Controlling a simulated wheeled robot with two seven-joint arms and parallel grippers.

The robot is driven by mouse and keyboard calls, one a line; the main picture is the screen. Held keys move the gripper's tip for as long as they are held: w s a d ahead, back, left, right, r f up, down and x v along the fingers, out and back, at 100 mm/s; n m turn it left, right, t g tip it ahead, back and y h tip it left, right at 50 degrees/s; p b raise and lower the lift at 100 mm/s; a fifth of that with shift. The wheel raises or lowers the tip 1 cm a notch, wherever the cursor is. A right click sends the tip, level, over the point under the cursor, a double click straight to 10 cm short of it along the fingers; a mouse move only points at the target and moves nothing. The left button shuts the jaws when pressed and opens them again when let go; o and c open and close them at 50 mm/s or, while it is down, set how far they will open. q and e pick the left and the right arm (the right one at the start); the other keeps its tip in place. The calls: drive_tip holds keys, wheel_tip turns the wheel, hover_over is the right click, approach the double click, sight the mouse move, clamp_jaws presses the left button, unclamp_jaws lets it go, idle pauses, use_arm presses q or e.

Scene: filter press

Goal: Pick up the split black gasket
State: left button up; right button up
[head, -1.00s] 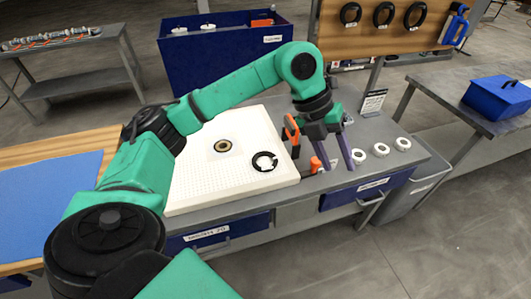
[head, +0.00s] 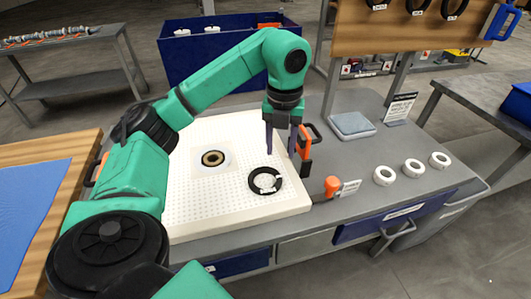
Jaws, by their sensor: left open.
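The split black gasket (head: 253,184) is a black ring with a gap, lying flat on the right front part of the white perforated board (head: 225,207). A small white patch shows inside the ring. My left gripper (head: 280,155) is open and points down, above and just behind the gasket, with its fingers apart and nothing visible between them. I cannot tell its exact height over the board. My right gripper is not in view.
An orange clamp (head: 304,143) stands at the board's right edge, close to my gripper. An orange knob (head: 332,186), several white rings (head: 413,168) and a grey pad (head: 351,125) are on the bench to the right.

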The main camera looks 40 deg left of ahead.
sight(279, 179)
use_arm(q)
wheel_tip(279, 179, down, 10)
drive_tip(key=shift+r+p, duration=0.25)
drive_tip(key=shift+p, duration=0.8)
drive_tip(key=shift+f, duration=0.5)
clamp_jaws()
